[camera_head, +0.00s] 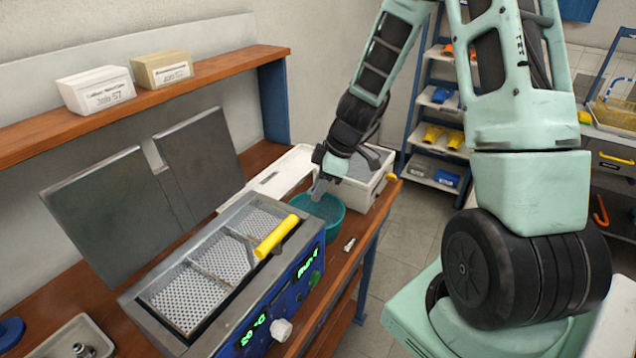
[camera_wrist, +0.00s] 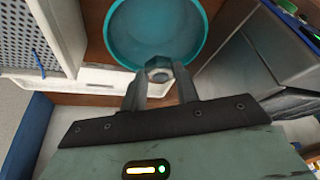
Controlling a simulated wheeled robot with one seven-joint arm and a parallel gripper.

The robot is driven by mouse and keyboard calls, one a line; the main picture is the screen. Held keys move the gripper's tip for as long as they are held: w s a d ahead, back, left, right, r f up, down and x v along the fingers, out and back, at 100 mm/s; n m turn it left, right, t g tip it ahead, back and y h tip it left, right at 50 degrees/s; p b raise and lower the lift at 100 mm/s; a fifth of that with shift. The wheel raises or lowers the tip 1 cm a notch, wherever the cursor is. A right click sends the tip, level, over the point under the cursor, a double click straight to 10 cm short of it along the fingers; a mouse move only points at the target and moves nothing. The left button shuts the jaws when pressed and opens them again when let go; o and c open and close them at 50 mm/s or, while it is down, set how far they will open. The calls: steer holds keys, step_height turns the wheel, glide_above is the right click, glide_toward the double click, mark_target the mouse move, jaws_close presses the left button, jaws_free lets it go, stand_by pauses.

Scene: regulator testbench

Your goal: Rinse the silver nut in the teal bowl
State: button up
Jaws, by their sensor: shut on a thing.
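The teal bowl (camera_head: 333,229) stands on the wooden bench, right of the blue-fronted basket machine. It also shows at the top of the wrist view (camera_wrist: 118,40). My gripper (camera_head: 317,192) points down at the bowl, its fingertips over or within the opening. In the wrist view my gripper (camera_wrist: 160,80) is shut on the silver nut (camera_wrist: 158,69), held between the fingertips. There the nut overlaps the near rim of the bowl. I cannot tell how deep the nut is in the bowl. In the head view I cannot make out the nut.
The machine (camera_head: 262,325) has perforated baskets, a yellow handle (camera_head: 277,236) and raised lids. A white box (camera_head: 362,193) stands close behind the bowl. A small metal piece (camera_head: 349,244) lies near the bench edge. A tray (camera_head: 75,343) with metal parts is at lower left.

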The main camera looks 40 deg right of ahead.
step_height(320, 180, down, 4)
steer(key=shift+r+b, duration=0.1)
steer(key=shift+b, duration=1)
step_height(320, 180, down, 5)
steer(key=b, duration=0.6)
steer(key=shift+b, duration=0.35)
steer(key=shift+f, duration=0.25)
steer(key=shift+r, duration=0.45)
steer(key=shift+f+b, duration=0.4)
steer(key=shift+b, duration=0.35)
steer(key=shift+r, duration=0.4)
steer(key=shift+f+b, duration=0.4)
steer(key=shift+b, duration=0.2)
steer(key=shift+r+p, duration=2.45)
steer(key=shift+r, duration=1.35)
